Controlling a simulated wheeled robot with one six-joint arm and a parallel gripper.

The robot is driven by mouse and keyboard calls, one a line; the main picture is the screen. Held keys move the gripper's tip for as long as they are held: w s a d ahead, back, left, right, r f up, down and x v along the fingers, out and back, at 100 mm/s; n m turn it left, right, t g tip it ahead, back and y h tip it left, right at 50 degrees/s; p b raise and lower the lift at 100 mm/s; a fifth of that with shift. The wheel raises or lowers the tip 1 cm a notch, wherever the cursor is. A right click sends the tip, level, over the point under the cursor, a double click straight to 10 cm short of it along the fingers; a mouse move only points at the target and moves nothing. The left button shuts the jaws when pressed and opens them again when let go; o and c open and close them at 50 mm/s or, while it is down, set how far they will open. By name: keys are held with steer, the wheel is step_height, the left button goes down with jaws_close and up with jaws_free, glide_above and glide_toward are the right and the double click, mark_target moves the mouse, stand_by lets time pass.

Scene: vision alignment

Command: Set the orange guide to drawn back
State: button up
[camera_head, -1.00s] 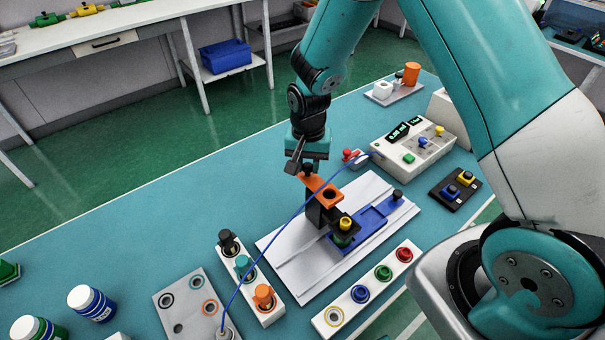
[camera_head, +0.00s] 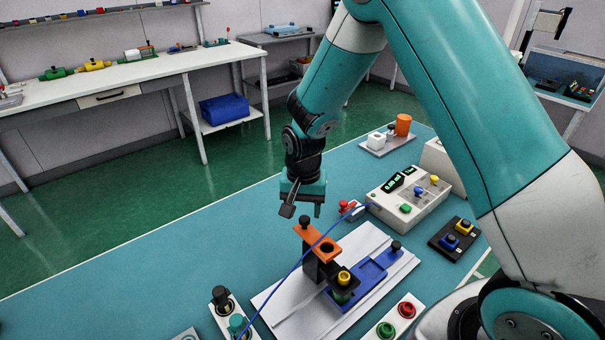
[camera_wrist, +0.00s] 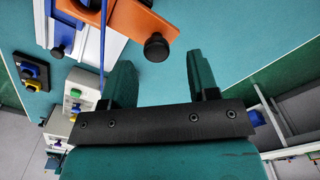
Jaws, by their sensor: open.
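The orange guide (camera_head: 316,241) is a flat orange plate with a round hole, on top of a black upright block on the white base plate (camera_head: 283,312). A black knob (camera_head: 305,222) stands at its far end. In the wrist view the orange guide (camera_wrist: 128,17) is at the top, with its black knob (camera_wrist: 156,47) pointing toward my gripper. My gripper (camera_head: 302,212) is open and empty, above and behind the knob, apart from it. In the wrist view the two fingers of my gripper (camera_wrist: 162,82) are spread, with the knob above the gap between them.
A blue slide (camera_head: 365,281) with a yellow-topped part (camera_head: 344,277) lies beside the guide. A blue cable (camera_head: 293,270) crosses in front of the guide. A white control box (camera_head: 409,197) stands to the right. The blue-green table to the left is clear.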

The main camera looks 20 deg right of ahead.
step_height(320, 180, up, 15)
steer(key=b, duration=0.2)
steer(key=shift+f, duration=0.1)
